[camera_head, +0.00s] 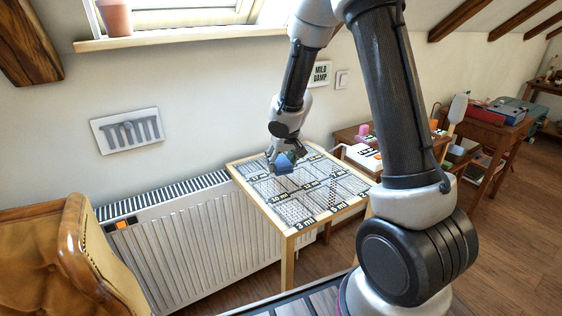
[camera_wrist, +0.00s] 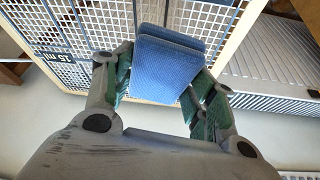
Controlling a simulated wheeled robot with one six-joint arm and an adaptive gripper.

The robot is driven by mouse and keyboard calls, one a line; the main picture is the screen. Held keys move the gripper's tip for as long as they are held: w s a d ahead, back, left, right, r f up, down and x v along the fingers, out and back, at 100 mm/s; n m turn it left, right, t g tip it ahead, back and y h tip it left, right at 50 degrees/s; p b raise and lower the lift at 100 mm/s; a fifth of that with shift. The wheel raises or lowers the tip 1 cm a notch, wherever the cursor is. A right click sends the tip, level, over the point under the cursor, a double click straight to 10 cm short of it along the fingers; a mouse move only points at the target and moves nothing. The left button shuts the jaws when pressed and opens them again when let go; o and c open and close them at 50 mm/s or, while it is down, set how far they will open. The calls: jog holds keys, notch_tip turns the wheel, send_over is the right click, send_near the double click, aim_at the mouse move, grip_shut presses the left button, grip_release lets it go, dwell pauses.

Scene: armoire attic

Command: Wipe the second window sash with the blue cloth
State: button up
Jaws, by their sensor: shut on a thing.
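The blue cloth (camera_wrist: 165,68) is a folded pad held between the two fingers of my gripper (camera_wrist: 163,85) in the wrist view. In the head view the cloth (camera_head: 284,163) shows as a small blue shape under my gripper (camera_head: 284,154), over the left back part of a small table. I cannot tell whether the cloth touches the tabletop. A window (camera_head: 175,14) shows only its lower part at the top left of the head view, above a wooden sill. Which sash is the second one cannot be told here.
The table (camera_head: 289,238) has a gridded top with distance labels. A white radiator (camera_head: 205,245) stands left of it, and a leather chair (camera_head: 62,245) at the lower left. A terracotta pot (camera_head: 115,17) stands on the sill (camera_head: 190,37). Cluttered desks (camera_head: 487,133) stand at right.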

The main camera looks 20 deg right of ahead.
jog(key=shift+a, duration=0.35)
jog(key=shift+r, duration=0.1)
